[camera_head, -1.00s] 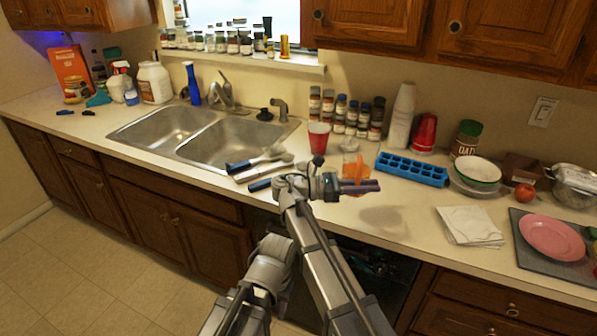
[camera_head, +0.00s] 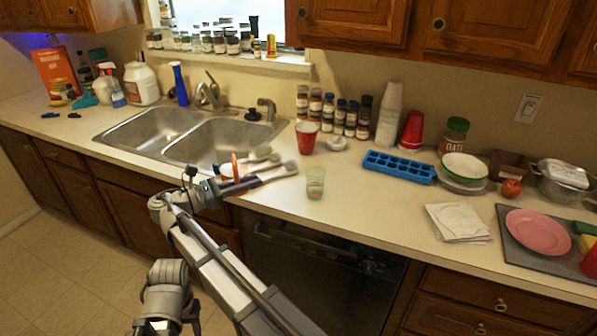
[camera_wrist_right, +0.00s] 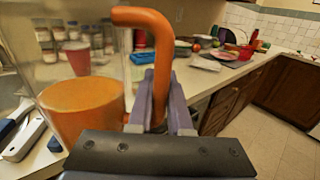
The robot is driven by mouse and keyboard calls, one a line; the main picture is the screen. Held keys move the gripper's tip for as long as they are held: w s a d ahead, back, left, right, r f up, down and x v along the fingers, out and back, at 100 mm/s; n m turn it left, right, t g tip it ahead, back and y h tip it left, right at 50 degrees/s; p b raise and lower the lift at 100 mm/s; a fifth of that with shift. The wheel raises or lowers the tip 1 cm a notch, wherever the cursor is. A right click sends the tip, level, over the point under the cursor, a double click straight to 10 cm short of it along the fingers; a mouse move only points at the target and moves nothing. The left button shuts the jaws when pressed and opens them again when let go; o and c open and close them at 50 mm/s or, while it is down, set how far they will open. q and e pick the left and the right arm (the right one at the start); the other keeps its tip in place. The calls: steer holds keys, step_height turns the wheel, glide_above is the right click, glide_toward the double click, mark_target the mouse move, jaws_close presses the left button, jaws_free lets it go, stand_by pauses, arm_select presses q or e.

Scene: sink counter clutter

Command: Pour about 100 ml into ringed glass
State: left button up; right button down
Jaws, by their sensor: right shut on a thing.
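My right gripper (camera_head: 238,184) is shut on the orange handle of a clear jug (camera_head: 235,166), above the counter's front edge by the right sink basin. In the right wrist view the gripper (camera_wrist_right: 160,105) has a finger on each side of the handle (camera_wrist_right: 163,60). The jug (camera_wrist_right: 82,110) holds orange contents and looks roughly upright there. A clear, greenish glass (camera_head: 315,183) stands upright on the counter, right of the gripper and apart from it. Its bottom looks reddish-orange; whether that is liquid or a marking I cannot tell. My left gripper is not in view.
Long-handled utensils (camera_head: 270,172) lie just behind the gripper. A red cup (camera_head: 306,138) stands behind the glass. A blue ice tray (camera_head: 398,167) and a white napkin (camera_head: 458,222) lie to its right. The counter around the glass is clear.

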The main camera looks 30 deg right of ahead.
mark_target(307, 176)
steer(key=w+d+f+t+b, duration=0.1)
steer(key=d+f+b, duration=0.2)
steer(key=d, duration=0.2)
steer(key=w+d+f+n+b, duration=0.1)
steer(key=w+d+f+b, duration=0.1)
steer(key=d, duration=0.3)
steer(key=w+d+f+t+b, duration=0.1)
steer(key=w+d+f+b, duration=0.1)
steer(key=d+f+b, duration=0.2)
steer(key=shift+d+t, duration=0.3)
steer(key=shift+d, duration=0.1)
steer(key=shift+w+d+f+n, duration=0.1)
steer(key=shift+d+n, duration=0.2)
steer(key=shift+d, duration=0.05)
